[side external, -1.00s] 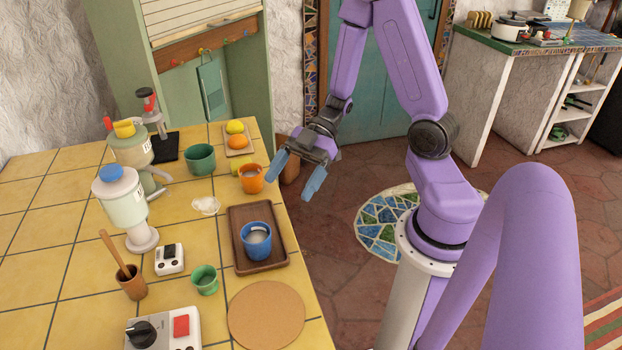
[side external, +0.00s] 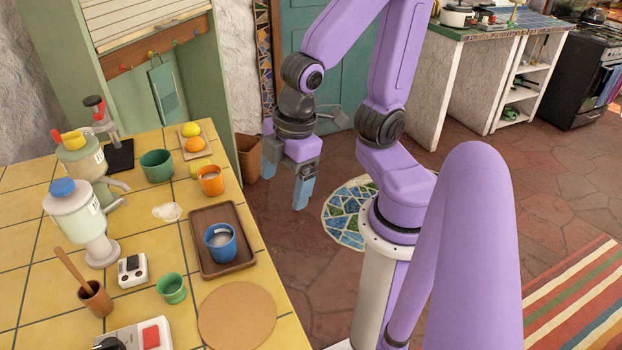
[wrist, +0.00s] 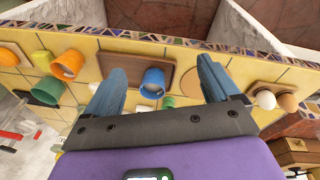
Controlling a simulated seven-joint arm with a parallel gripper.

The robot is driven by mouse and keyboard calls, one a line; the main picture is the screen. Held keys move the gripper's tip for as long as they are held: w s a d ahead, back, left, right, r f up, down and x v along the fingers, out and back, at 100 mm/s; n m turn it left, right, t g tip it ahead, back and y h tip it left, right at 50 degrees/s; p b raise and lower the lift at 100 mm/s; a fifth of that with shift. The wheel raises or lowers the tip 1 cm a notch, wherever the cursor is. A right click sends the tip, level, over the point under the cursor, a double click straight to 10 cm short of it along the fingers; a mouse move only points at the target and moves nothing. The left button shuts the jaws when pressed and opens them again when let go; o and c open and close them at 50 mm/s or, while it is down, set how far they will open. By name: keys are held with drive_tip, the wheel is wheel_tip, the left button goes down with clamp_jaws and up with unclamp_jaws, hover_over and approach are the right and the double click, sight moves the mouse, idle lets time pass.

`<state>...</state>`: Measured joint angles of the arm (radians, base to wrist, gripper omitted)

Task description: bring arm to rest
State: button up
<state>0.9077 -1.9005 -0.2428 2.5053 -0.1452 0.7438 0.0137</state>
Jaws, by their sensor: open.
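My gripper (side external: 284,184) hangs in the air to the right of the yellow tiled counter, above the floor, its blue fingers pointing down. The fingers are apart with nothing between them. In the wrist view my gripper (wrist: 160,92) also shows open, its two fingers spread with the counter edge beyond them. My purple arm is folded back over its base.
The counter (side external: 150,240) holds a brown tray (side external: 237,262) with a blue cup (side external: 220,243) on it. An orange cup (side external: 210,180), a green bowl (side external: 157,165) and dispensers (side external: 88,215) stand nearby. Open floor (side external: 290,250) lies right of the counter.

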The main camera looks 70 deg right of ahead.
drive_tip(key=shift+g, duration=0.8)
drive_tip(key=s, duration=0.3)
drive_tip(key=s+r, duration=0.1)
drive_tip(key=s, duration=0.1)
drive_tip(key=shift+d, duration=0.2)
